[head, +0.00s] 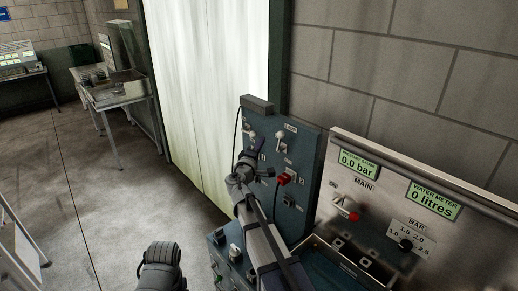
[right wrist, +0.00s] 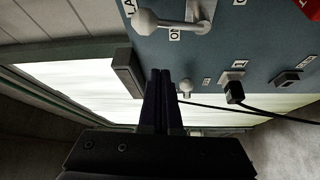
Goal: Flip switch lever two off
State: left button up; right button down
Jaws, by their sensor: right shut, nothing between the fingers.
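A dark blue panel (head: 310,150) stands against the wall and carries pale toggle levers. One lever (head: 283,143) sits under a small label at the upper right, and another lever (head: 251,136) is at the upper left. I cannot read which is numbered two. In the right wrist view a large lever (right wrist: 172,21) sits beside an ON label, and a smaller lever (right wrist: 185,89) is close right of the fingers. My right gripper (head: 247,160) is shut and empty in front of the panel's left part; its fingers (right wrist: 163,90) show together. Contact with a lever is not visible.
A red switch (head: 284,179) is on the panel below the levers. A black plug (right wrist: 234,92) with a cable is near the fingers. The floor at left is open.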

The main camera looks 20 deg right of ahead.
aim_at(279, 142)
jog(key=d, duration=0.5)
jog(key=shift+f, duration=0.15)
dwell(0.4)
jog(key=shift+s+d+m+b, duration=0.1)
jog(key=shift+m+b, duration=0.3)
jog(key=shift+b, duration=0.25)
